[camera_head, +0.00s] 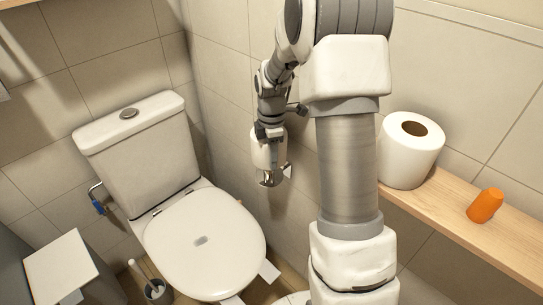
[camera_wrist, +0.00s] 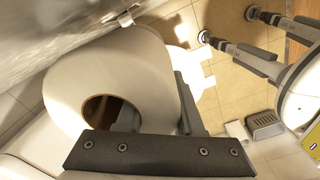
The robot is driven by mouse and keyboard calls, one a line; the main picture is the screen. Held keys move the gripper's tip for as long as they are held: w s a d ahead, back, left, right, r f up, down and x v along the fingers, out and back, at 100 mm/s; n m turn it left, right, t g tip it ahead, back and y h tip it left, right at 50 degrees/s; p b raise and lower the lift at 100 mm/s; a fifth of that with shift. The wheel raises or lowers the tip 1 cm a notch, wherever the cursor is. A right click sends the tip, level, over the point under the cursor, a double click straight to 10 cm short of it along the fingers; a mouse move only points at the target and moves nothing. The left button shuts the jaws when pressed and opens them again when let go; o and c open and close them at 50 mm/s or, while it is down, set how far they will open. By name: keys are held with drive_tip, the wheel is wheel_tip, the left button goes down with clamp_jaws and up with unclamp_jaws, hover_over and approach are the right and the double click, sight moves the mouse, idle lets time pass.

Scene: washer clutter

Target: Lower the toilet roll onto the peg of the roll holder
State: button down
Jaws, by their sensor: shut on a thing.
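My gripper (camera_head: 268,132) is shut on a white toilet roll (camera_head: 264,154) near the wall to the right of the toilet. In the wrist view the roll (camera_wrist: 75,65) fills the left, with its dark core opening facing the camera. One dark finger reaches into the core and the other lies along the outside, so the roll's wall is between them. A shiny metal fitting (camera_head: 270,180), apparently the roll holder, shows just below the roll in the head view. Its peg is not clearly visible, and I cannot tell whether the roll touches it.
A toilet (camera_head: 205,245) stands to the left of the held roll. A toilet brush (camera_head: 155,288) is on the floor at lower left.

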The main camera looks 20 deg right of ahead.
drive_tip(key=shift+f+b, duration=0.55)
drive_tip(key=shift+f, duration=0.45)
drive_tip(key=shift+f, duration=0.15)
drive_tip(key=shift+f, duration=0.15)
drive_tip(key=shift+c, duration=0.3)
unclamp_jaws()
drive_tip(key=shift+r+p, duration=2.8)
drive_tip(key=shift+r, duration=0.7)
